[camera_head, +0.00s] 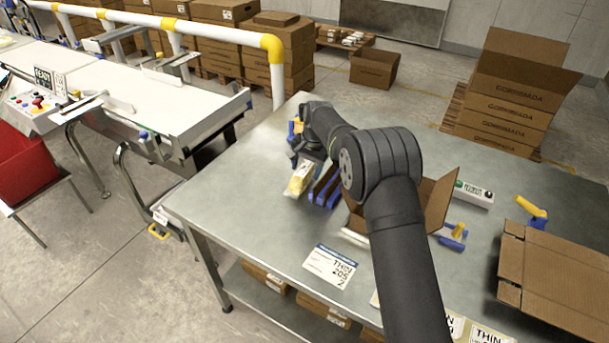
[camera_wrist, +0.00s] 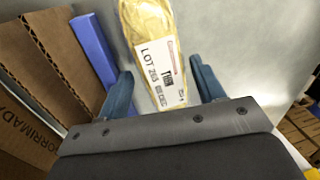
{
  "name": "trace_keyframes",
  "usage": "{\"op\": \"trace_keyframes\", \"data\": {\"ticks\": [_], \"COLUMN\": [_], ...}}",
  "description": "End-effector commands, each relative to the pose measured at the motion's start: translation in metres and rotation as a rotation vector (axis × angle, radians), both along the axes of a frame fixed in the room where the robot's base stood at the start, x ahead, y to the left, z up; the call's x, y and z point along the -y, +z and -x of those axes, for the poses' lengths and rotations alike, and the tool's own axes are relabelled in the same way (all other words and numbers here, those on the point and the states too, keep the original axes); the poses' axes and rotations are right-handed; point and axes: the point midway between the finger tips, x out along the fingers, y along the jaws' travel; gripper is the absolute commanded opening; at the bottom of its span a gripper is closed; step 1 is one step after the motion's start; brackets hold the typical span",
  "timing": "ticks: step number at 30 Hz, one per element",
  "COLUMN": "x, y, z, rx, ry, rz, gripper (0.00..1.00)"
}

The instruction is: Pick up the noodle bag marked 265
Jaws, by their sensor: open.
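The noodle bag (camera_wrist: 150,20) is yellow with a white label that appears to read LOT 265. It lies on the grey metal table, and in the head view (camera_head: 301,179) it shows just below my gripper. In the wrist view my gripper (camera_wrist: 161,70) is open, with one blue finger on each side of the bag's label end. The fingers look apart from the bag, and no grip shows. The near end of the bag is partly hidden by the gripper body.
An open cardboard carton (camera_head: 435,203) stands close by, partly behind my arm, with a blue bar (camera_wrist: 92,45) beside it. A printed card (camera_head: 330,266) lies toward the table's front. The conveyor (camera_head: 150,95) is left.

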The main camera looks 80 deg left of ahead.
Motion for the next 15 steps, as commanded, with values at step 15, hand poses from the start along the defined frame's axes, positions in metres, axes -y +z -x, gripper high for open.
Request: {"op": "trace_keyframes", "data": {"ticks": [15], "x": [-0.002], "y": [-0.021], "z": [0.003], "rx": [-0.001], "ry": [0.0], "rz": [-0.001], "gripper": [0.32]}}
